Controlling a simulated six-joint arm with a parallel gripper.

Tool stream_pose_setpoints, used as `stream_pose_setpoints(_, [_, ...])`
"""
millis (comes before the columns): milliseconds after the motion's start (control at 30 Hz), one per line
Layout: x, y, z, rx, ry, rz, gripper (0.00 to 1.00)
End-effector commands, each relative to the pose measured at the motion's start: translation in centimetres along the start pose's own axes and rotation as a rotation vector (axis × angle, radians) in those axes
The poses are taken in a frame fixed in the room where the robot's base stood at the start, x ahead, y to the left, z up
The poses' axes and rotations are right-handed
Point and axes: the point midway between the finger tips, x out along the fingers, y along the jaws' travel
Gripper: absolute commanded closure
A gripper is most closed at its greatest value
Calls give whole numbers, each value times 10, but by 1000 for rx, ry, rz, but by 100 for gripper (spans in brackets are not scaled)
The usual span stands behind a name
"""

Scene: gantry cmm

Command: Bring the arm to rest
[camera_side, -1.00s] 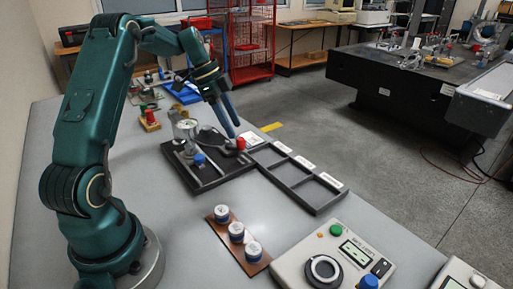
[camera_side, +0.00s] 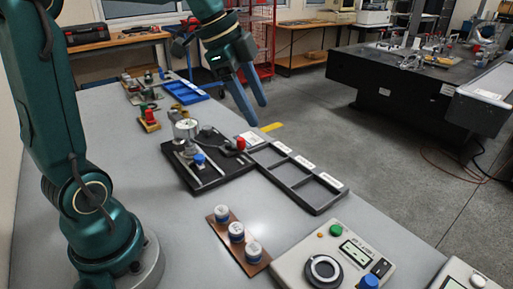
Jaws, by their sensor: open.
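My gripper (camera_side: 253,106) is open, with two blue fingers apart and nothing between them. It hangs in the air above and behind the dark gauge fixture, clear of everything. The fixture (camera_side: 208,181) is a black plate on the grey bench, carrying a round dial gauge (camera_side: 186,129), a blue knob (camera_side: 199,159) and a lever with a red knob (camera_side: 241,143). The red knob stands free below my fingertips.
A dark three-part tray (camera_side: 298,179) lies right of the fixture. A brown strip with white-topped pieces (camera_side: 237,231) and a control box (camera_side: 335,262) are in front. Blue bins (camera_side: 186,91) and a small red-topped block (camera_side: 149,117) stand farther back. Bare bench lies at the front left.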

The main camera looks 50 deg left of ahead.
Motion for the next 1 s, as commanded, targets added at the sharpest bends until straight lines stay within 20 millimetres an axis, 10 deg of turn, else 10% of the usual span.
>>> stream_pose_setpoints(233, [-23, 80, -8, -164, 7, -88, 40])
stream_pose_setpoints(500, [-10, 146, 28, -563, 39, -166, 40])
stream_pose_setpoints(1000, [4, 152, 46, -941, 33, -191, 40])
